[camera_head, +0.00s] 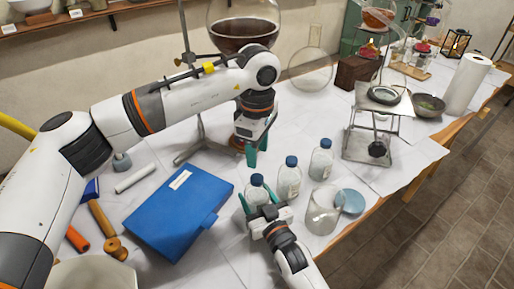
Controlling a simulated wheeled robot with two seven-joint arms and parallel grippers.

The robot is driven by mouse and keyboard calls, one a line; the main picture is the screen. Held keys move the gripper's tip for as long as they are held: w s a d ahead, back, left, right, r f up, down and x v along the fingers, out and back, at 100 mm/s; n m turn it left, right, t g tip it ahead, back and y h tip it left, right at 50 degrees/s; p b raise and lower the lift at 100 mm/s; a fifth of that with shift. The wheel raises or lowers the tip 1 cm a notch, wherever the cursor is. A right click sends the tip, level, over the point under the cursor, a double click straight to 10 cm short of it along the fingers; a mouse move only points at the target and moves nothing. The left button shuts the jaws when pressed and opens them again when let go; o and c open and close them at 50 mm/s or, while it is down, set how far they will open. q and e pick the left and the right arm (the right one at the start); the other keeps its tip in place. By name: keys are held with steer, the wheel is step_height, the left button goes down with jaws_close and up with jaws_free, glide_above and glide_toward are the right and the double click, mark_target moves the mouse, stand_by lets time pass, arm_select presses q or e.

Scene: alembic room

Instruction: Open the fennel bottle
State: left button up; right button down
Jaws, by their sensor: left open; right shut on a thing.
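Three clear bottles with blue caps stand on the white-covered table: a left bottle (257,190), a middle bottle (289,181) and a right bottle (321,160). Their labels are too small to read, so I cannot tell which is fennel. My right gripper (259,201) is shut on the left bottle, with green fingers around its sides; the bottle looks upright and its blue cap (256,179) is on. The gripper hides its lower part. My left gripper (260,143) is open and empty, pointing down behind and above the left bottle, apart from its cap.
A blue box (178,208) lies left of the bottles. A glass jar (322,212) and a pale blue disc (350,201) are at the right, near the table edge. A metal stand (372,145) and a big round flask (242,20) stand farther back.

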mark_target(257, 178)
arm_select(q)
steer(key=m, duration=0.4)
steer(key=shift+m, duration=0.4)
steer(key=m, duration=0.4)
steer(key=shift+m, duration=0.4)
steer(key=m, duration=0.9)
steer(key=shift+f+m, duration=0.5)
steer(key=shift+f, duration=3.5)
